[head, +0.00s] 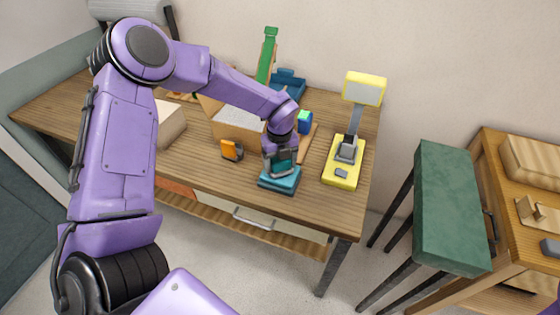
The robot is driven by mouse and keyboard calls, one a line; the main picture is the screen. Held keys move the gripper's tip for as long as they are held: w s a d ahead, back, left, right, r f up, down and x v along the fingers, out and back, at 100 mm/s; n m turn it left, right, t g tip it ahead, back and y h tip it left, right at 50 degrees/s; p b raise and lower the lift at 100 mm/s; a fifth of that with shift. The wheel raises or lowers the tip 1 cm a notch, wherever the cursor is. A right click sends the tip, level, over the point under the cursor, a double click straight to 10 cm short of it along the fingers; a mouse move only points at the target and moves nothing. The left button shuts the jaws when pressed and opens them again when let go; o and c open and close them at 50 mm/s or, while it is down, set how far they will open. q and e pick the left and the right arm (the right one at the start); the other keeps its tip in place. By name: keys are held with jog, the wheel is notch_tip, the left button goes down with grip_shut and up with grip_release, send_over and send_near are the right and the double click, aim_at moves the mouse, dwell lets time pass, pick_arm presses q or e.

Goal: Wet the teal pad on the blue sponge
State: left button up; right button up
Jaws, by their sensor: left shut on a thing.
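My left gripper (281,166) reaches down over the table near its front right and is shut on the teal pad (284,156), which shows only in part between the fingers. Directly below is the blue sponge (286,182), a flat teal-blue block on a darker base. The fingertips are at the top of the sponge. I cannot tell whether the pad touches it, because the gripper hides the contact. My right gripper is not in view.
On the wooden table (210,180), a yellow device with a grey post (341,174) stands right of the sponge. An orange object (231,150) lies to the left. An open box (235,128) and blue-green block (304,120) stand behind. A green stool (447,205) is right of the table.

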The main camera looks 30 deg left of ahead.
pick_arm(q)
jog(key=shift+w, duration=0.15)
jog(key=shift+f+b, duration=1)
jog(key=shift+f, duration=0.1)
dwell(1.9)
jog(key=shift+r, duration=0.1)
jog(key=shift+r+p, duration=2.4)
jog(key=shift+r, duration=1.05)
